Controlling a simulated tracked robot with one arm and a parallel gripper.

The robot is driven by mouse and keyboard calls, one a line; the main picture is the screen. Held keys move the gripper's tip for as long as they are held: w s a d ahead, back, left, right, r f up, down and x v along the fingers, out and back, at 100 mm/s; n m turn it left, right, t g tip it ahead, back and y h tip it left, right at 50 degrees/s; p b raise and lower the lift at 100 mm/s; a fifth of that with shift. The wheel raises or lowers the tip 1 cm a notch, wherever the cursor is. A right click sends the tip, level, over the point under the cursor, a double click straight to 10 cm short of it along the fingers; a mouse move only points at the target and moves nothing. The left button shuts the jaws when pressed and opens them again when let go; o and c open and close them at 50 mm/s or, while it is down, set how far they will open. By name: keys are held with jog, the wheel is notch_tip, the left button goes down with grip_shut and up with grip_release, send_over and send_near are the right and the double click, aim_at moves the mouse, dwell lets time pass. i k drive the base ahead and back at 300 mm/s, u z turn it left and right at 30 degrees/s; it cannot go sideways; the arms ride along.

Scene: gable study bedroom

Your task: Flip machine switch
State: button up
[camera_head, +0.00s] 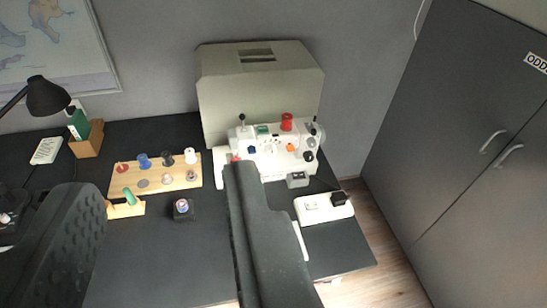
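A white sewing machine (275,148) stands on the black table, with a red spool on top and several small coloured knobs on its front. A small grey box with a dark face (297,180) sits at its lower right front; I cannot tell whether it is the machine switch. A white power strip (324,208) with a black plug lies to the right of it. My gripper (160,178) is open and empty, its two dark fingers wide apart. The right finger reaches up in front of the machine's left end and hides part of it and of the table.
A wooden spool rack (155,176) stands left of the machine, with a small dark round item (183,208) before it. A pale machine cover (262,88) stands behind. A black lamp (47,96) is at left. A grey cabinet (470,150) is at right. The table's front middle is clear.

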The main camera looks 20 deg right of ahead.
aim_at(300, 175)
jog(key=z, duration=0.3)
jog(key=i, duration=0.9)
jog(key=u, duration=0.25)
